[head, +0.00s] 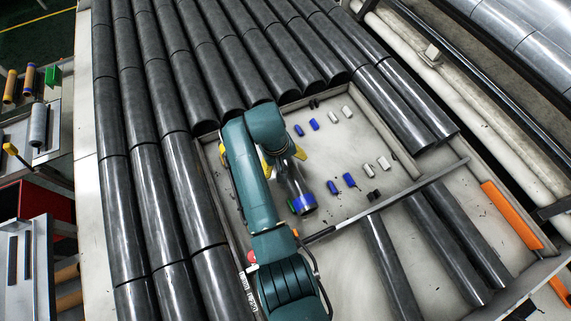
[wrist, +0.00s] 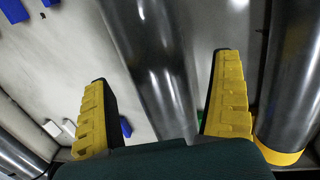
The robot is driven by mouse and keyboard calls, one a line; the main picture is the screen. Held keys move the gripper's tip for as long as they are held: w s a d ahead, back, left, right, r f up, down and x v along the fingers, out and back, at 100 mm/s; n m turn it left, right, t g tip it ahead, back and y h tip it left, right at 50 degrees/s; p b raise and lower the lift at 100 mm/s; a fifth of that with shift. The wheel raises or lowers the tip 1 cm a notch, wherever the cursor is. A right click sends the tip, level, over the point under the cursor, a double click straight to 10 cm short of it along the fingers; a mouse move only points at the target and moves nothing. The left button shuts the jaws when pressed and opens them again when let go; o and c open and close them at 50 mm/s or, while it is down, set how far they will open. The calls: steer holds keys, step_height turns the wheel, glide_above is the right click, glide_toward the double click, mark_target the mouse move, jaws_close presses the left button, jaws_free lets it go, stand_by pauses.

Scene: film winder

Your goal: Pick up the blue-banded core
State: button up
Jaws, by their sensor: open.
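The blue-banded core (head: 294,187) is a dark grey glossy cylinder with a blue band at its near end. It lies in the pale tray, partly hidden by my arm in the head view. My gripper (head: 284,161) is over its far part, with yellow fingers. In the wrist view my gripper (wrist: 160,66) is open. A dark grey core (wrist: 150,55) runs lengthwise between the fingers with gaps on both sides, and looks like the same one. Its blue band does not show in that view, and its lower end is hidden behind the gripper body.
A yellow-banded core (wrist: 290,90) lies close outside the right finger in the wrist view. Small blue blocks (head: 349,180) and white blocks (head: 384,163) lie in the tray (head: 345,145). Dark rollers (head: 175,130) fill the left. A rail (head: 400,197) crosses the tray's near side.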

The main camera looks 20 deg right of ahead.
steer(key=shift+d+f, duration=0.2)
steer(key=shift+f, duration=0.7)
